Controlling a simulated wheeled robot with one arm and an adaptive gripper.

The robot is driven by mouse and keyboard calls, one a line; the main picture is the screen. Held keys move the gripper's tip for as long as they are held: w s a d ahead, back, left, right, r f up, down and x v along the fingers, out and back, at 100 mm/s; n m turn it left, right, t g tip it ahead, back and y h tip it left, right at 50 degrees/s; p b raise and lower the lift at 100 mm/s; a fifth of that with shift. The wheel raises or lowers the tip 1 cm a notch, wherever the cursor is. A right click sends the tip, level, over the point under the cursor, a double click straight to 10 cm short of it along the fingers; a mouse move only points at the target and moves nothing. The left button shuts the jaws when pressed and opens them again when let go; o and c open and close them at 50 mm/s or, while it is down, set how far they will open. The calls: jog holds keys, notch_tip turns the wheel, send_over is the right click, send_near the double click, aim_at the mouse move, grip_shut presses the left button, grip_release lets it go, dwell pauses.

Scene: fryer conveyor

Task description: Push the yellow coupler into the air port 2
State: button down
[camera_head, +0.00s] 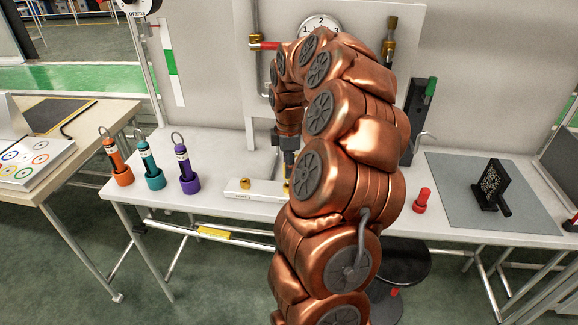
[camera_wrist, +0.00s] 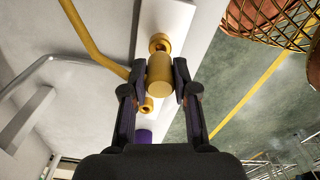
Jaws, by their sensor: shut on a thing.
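The yellow coupler (camera_wrist: 159,82) is between my gripper's (camera_wrist: 160,70) two dark fingertips in the wrist view, with both fingers against its sides. One brass port (camera_wrist: 158,41) shows just beyond the coupler and another (camera_wrist: 146,104) shows below it, both on the white port block (camera_wrist: 165,15). Whether the coupler touches a port cannot be told. In the head view my gripper (camera_head: 289,158) points down over the right part of the white block (camera_head: 232,194), and my arm hides much of that end. A brass port (camera_head: 245,183) stands at the block's left part.
A yellow hose (camera_wrist: 88,36) runs toward the coupler behind the left finger. Orange (camera_head: 115,160), teal (camera_head: 150,163) and purple (camera_head: 185,165) cylinders stand left on the white table. A red piece (camera_head: 422,200) and a grey mat (camera_head: 455,197) lie right. A gauge (camera_head: 320,24) is behind.

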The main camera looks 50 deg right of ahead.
jog(key=shift+f+b, duration=0.5)
jog(key=shift+f, duration=0.7)
dwell(0.4)
jog(key=c, duration=0.8)
grip_release()
jog(key=shift+r, duration=0.1)
jog(key=shift+r+p, duration=1.15)
jog(key=shift+r, duration=1.8)
